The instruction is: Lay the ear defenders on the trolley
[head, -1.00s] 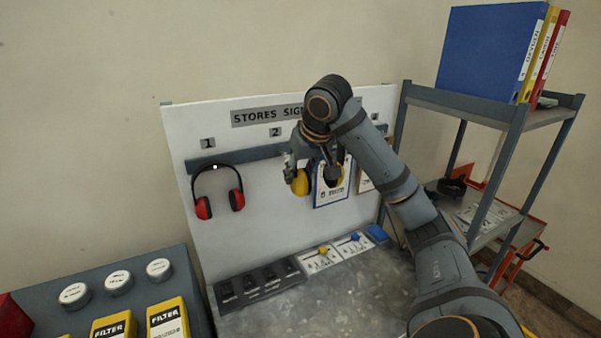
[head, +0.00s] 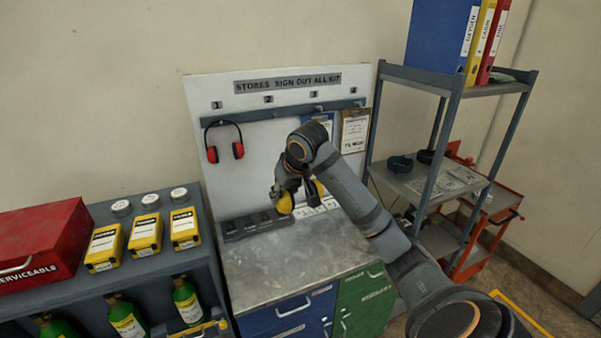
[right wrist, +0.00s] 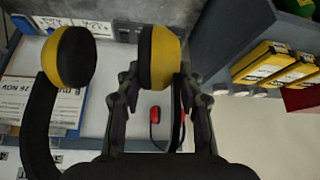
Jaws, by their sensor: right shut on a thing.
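The yellow ear defenders (head: 286,204) are in my right gripper (head: 287,186), in front of the pegboard and above the grey worktop. In the right wrist view, my right gripper (right wrist: 162,105) is shut on the ear defenders, with one yellow cup (right wrist: 160,57) between the fingers and the other cup (right wrist: 72,68) to the left. The black headband curves down at the left. The red trolley (head: 503,206) stands at the far right, behind the grey shelf unit, which partly hides it. My left gripper is out of view.
Red ear defenders (head: 224,142) hang on the board under number 1. The grey shelf unit (head: 434,190), with binders on top, stands between the worktop (head: 262,272) and the trolley. A cabinet with yellow filter boxes (head: 145,236) and a red case (head: 38,240) is at left.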

